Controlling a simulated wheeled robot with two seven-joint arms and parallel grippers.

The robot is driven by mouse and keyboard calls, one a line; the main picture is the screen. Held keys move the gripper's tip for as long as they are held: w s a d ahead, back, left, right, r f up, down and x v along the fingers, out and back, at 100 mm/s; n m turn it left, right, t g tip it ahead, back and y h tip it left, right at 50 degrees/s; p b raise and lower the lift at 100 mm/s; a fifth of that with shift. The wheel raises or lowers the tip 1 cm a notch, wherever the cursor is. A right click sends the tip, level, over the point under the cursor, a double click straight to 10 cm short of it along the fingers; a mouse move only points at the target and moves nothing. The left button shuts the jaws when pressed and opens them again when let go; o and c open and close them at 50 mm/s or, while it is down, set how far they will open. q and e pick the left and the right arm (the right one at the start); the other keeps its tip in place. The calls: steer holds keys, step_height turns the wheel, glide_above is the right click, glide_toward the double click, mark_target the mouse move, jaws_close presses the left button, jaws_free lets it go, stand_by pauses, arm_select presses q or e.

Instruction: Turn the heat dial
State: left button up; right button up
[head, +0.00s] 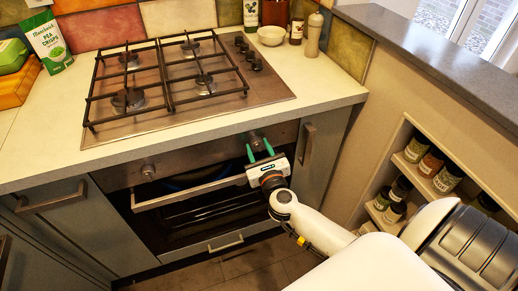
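Two round dials show on the steel oven front: a right dial (257,142) and a left dial (148,171). I cannot read any marking that tells which one is for heat. My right gripper (257,143) is at the right dial, its two green fingers apart and pointing at the panel. The dial shows between and just behind the fingertips; contact cannot be made out. Several small black knobs (250,55) stand at the right side of the gas hob (270,89). My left gripper is not in view.
The oven door handle (180,194) runs just below the dials, close to my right gripper. The worktop edge (190,134) overhangs above. A spice shelf (395,170) with several jars stands to the right. A cupboard handle (307,143) is right of the gripper.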

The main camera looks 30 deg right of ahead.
steer(key=c, duration=0.6)
